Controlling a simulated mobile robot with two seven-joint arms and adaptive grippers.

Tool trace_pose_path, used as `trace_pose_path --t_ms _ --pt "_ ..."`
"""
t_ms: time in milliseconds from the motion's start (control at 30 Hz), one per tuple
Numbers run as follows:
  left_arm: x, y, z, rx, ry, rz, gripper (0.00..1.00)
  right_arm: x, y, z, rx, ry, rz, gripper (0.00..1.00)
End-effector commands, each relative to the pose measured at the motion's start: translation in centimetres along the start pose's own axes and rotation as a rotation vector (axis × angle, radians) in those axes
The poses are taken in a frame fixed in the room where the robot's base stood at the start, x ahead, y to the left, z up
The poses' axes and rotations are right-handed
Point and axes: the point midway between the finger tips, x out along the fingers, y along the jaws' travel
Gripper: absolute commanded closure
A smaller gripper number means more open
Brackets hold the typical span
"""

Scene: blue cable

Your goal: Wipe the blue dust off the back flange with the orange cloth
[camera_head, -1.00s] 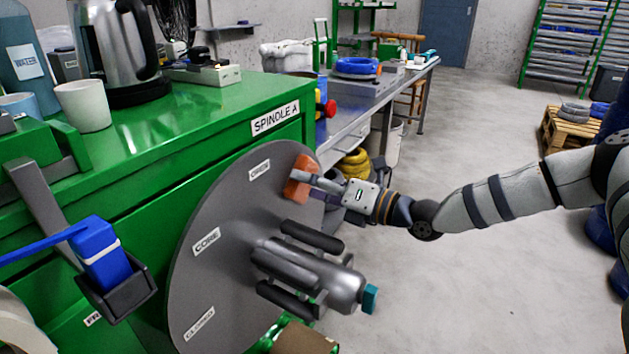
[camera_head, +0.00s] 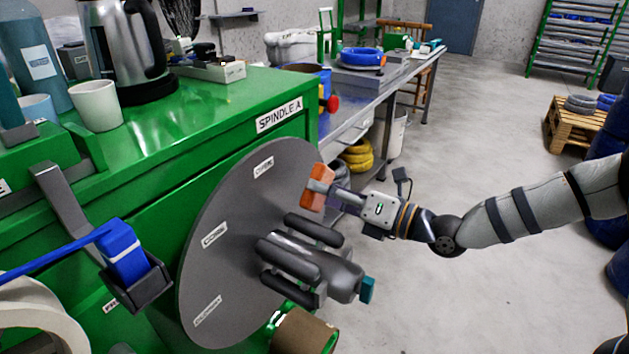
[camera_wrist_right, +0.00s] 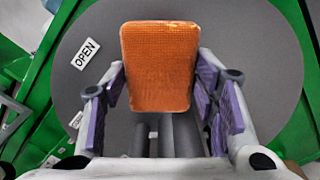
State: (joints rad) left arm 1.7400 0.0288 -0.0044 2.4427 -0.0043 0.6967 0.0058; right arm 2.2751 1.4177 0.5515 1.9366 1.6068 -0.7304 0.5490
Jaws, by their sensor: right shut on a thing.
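The back flange (camera_head: 215,265) is a large grey disc on the front of the green machine, with several white labels and a central hub with dark bars. My right gripper (camera_head: 325,188) is shut on the orange cloth (camera_head: 314,187), a folded pad at the upper right of the flange. In the right wrist view the cloth (camera_wrist_right: 160,66) stands between the purple-padded fingers (camera_wrist_right: 160,100) in front of the grey flange (camera_wrist_right: 245,50). I cannot tell whether it touches the flange. No blue dust shows on the visible face. My left gripper is not in view.
The spindle hub (camera_head: 315,265) sticks out below the cloth. A blue part (camera_head: 122,250) sits in a dark holder at the left. A cardboard core (camera_head: 305,332) lies below the hub. The floor right of the flange is clear.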

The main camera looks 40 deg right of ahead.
Motion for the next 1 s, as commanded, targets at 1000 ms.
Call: trace_pose_path --t_ms 1000 --pt "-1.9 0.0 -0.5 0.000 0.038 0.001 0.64 -3.7 -0.1 -0.1 0.001 0.001 -0.002 0.69"
